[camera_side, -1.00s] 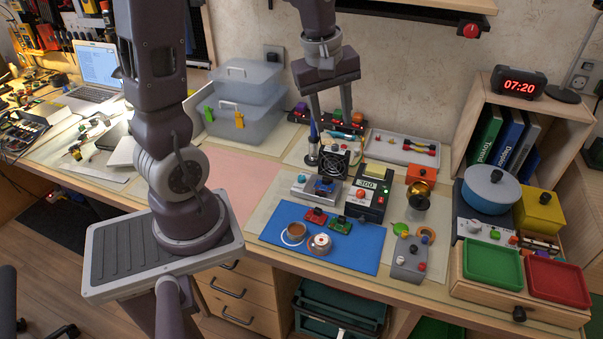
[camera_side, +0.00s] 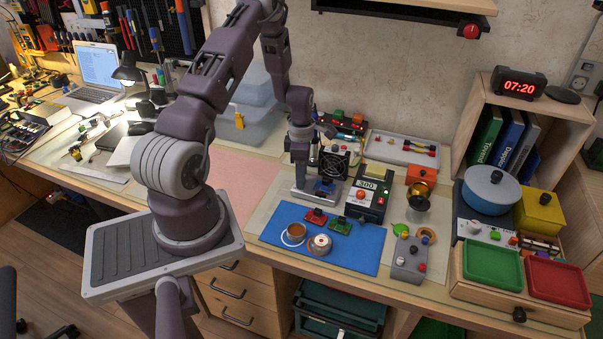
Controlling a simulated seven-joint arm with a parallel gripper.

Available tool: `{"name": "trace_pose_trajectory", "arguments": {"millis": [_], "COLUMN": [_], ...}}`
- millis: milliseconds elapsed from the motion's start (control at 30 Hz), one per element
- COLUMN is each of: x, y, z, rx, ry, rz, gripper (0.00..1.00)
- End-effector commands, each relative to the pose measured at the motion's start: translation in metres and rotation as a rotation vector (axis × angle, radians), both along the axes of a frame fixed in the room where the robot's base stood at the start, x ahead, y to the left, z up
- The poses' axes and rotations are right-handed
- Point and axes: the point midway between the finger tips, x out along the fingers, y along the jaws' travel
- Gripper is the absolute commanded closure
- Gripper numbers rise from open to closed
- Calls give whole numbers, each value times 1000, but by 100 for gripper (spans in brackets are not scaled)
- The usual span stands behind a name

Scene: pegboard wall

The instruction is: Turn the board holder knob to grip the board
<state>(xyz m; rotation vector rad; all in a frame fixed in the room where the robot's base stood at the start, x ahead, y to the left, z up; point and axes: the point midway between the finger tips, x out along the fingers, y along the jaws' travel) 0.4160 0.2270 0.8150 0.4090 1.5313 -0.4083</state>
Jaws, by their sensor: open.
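The board holder (camera_side: 318,197) is a low grey metal fixture at the back edge of the blue mat (camera_side: 352,250). A small dark blue board (camera_side: 326,186) sits in it; whether it is clamped cannot be told. My gripper (camera_side: 300,184) points down at the left end of the holder, with its fingers at the knob's place. The fingers hide the knob and that end of the holder. My gripper is open; the gap between its fingers is hard to see from this side, and so is any contact with the knob.
A black fan (camera_side: 334,164) stands close behind the holder, and a black station with a 300 display (camera_side: 369,190) stands to its right. Red (camera_side: 315,217) and green (camera_side: 341,225) boards and two round items lie on the mat in front. The pink mat on the left is clear.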

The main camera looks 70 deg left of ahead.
Motion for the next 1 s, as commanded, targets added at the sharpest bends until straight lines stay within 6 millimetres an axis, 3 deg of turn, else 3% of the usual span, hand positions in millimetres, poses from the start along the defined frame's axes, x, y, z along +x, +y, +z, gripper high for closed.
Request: {"name": "trace_pose_trajectory", "arguments": {"millis": [133,333,700,1000], "x": [0,0,0,0], "y": [0,0,0,0], "z": [0,0,1,1], "rx": [0,0,0,1], "ry": [0,0,0,1], "rz": [-1,-1,-36,-233], "gripper": [61,100,100,100]}}
